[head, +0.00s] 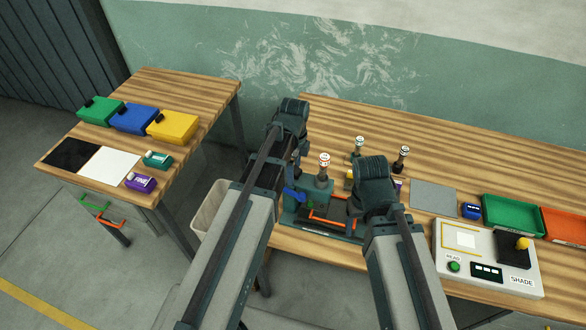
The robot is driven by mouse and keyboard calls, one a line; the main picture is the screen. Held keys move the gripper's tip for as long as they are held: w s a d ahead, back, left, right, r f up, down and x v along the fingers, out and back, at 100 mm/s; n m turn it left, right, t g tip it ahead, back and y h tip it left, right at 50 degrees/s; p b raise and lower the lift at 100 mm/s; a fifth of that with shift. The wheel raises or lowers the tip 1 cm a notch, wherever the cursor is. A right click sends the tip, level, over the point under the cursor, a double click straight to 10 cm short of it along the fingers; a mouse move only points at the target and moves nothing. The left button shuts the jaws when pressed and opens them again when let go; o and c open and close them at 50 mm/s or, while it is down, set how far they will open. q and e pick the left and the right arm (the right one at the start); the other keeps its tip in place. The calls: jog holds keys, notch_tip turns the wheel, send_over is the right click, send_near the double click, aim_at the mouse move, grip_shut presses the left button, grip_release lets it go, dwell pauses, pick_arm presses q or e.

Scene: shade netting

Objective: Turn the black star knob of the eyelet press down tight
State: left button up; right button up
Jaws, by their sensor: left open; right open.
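The eyelet press (290,216) is on the right-hand wooden table, between my two arms. It has a dark green base, an orange-red bar (331,219) at the front and a blue part (293,195) at its left. A post with a white top (324,160) rises at its back. I cannot pick out the black star knob; my arms cover parts of the press. My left arm reaches past the press's left side and my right arm past its right side. Both grippers are hidden behind my own arm links, and I see nothing held.
To the right are a grey plate (433,196), a control box (485,258), and green (513,214) and orange trays. A pale bin (206,207) stands between the tables. The left table (190,95) holds coloured boxes.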

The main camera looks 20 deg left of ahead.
pick_arm(q)
jog(key=shift+r+p, duration=2.35)
jog(key=shift+r, duration=0.15)
jog(key=o, duration=0.3)
notch_tip(320, 180, up, 12)
jog(key=p, duration=1.2)
jog(key=shift+f, duration=0.2)
notch_tip(320, 180, down, 12)
jog(key=b, duration=1.2)
jog(key=shift+r, duration=0.1)
